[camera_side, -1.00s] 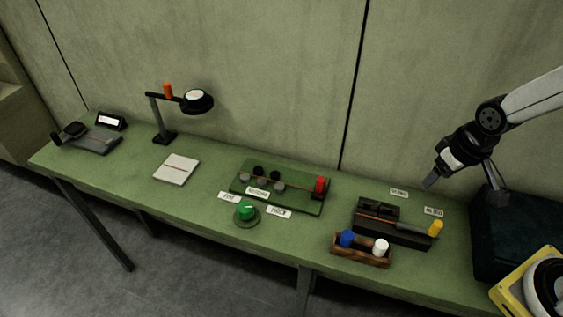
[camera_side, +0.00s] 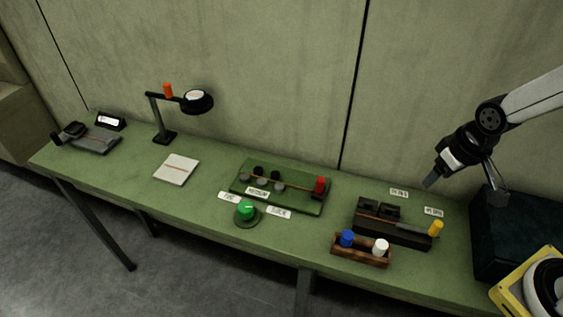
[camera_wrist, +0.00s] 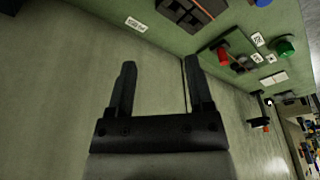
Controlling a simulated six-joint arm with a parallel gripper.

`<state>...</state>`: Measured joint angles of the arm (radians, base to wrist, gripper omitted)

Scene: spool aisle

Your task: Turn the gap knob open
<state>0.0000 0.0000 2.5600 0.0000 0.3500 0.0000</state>
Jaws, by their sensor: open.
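A round green knob (camera_side: 246,210) sits on a dark green disc at the front of the bench, and it also shows at the upper right of the wrist view (camera_wrist: 285,46). Small white labels (camera_side: 279,212) lie on both sides of it, with print too small to read. Behind it is a green board (camera_side: 304,206) with dark rollers, a thin copper-coloured strip and a red handle (camera_side: 320,185). My gripper (camera_side: 465,189) is open and empty, raised above the bench's right end, well right of the knob. Both fingers (camera_wrist: 161,63) show apart in the wrist view.
A black block with a yellow handle (camera_side: 435,229) and a wooden tray (camera_side: 361,259) with blue and white pieces stand between the knob and my gripper. A lamp (camera_side: 197,101) and white pad (camera_side: 177,169) are left. The wall stands close behind.

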